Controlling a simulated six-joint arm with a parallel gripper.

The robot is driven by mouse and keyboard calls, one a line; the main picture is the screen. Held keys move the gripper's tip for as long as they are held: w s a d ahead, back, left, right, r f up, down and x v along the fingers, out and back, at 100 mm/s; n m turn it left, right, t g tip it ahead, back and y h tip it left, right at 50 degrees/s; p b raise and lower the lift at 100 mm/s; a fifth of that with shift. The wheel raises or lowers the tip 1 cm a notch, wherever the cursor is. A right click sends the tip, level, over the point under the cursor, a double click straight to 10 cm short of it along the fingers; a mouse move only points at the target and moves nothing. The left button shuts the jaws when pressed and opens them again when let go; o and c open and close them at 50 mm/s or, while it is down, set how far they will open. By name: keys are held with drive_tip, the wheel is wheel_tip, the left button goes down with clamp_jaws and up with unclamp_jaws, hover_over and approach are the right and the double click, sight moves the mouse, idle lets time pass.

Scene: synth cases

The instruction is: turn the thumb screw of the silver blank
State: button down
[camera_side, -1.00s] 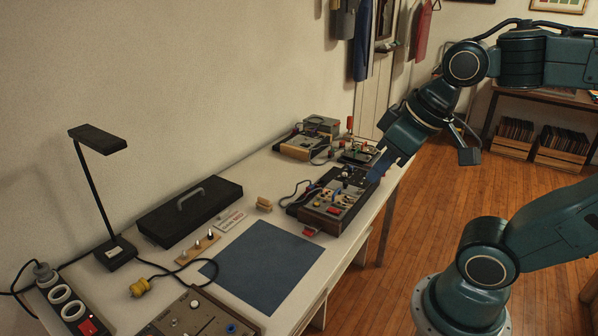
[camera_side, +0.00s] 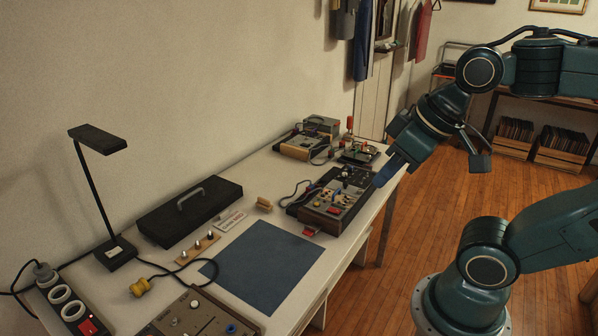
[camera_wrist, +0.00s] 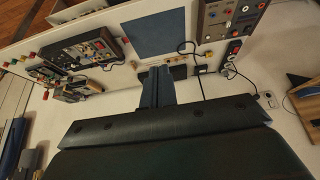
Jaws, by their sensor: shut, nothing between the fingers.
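My gripper (camera_side: 380,181) is shut and empty, pointing down and left beside the right edge of the wood-sided synth case (camera_side: 336,205) in the side view. I cannot tell whether its tips touch the case, though they look apart from it. The case carries coloured knobs and panels, and shows at the upper left in the wrist view (camera_wrist: 90,48). The blue fingers (camera_wrist: 156,80) stand in the middle of the wrist view. A silver blank and its thumb screw are too small to make out in either view.
A blue mat (camera_side: 262,262) lies bare on the white table. A second panelled case (camera_side: 185,318) is at the front, a black toolbox (camera_side: 190,210) and a lamp (camera_side: 112,250) behind. More cases (camera_side: 308,145) stand at the far end. Cables lie between.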

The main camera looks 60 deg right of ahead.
idle(0.3)
drive_tip(key=c, duration=1.5)
unclamp_jaws()
drive_tip(key=shift+w, duration=0.1)
drive_tip(key=shift+o, duration=0.8)
drive_tip(key=shift+w+d+r+m, duration=0.3)
drive_tip(key=shift+w+m, duration=0.2)
drive_tip(key=w+d+f+m+g+h, duration=0.1)
drive_tip(key=w+d+f+m+g, duration=0.15)
drive_tip(key=w+d+m, duration=1.5)
drive_tip(key=d+f+m+g, duration=0.1)
drive_tip(key=d+f+m, duration=0.6)
drive_tip(key=d, duration=0.4)
drive_tip(key=d+f+m+g+y, duration=0.1)
drive_tip(key=d+f+m+g, duration=0.1)
drive_tip(key=d+f+m, duration=0.5)
drive_tip(key=d+f, duration=0.2)
drive_tip(key=d, duration=0.3)
drive_tip(key=shift+w+d+f, duration=0.15)
drive_tip(key=shift+d, duration=0.15)
drive_tip(key=shift+f+m, duration=0.15)
drive_tip(key=shift+m, duration=0.1)
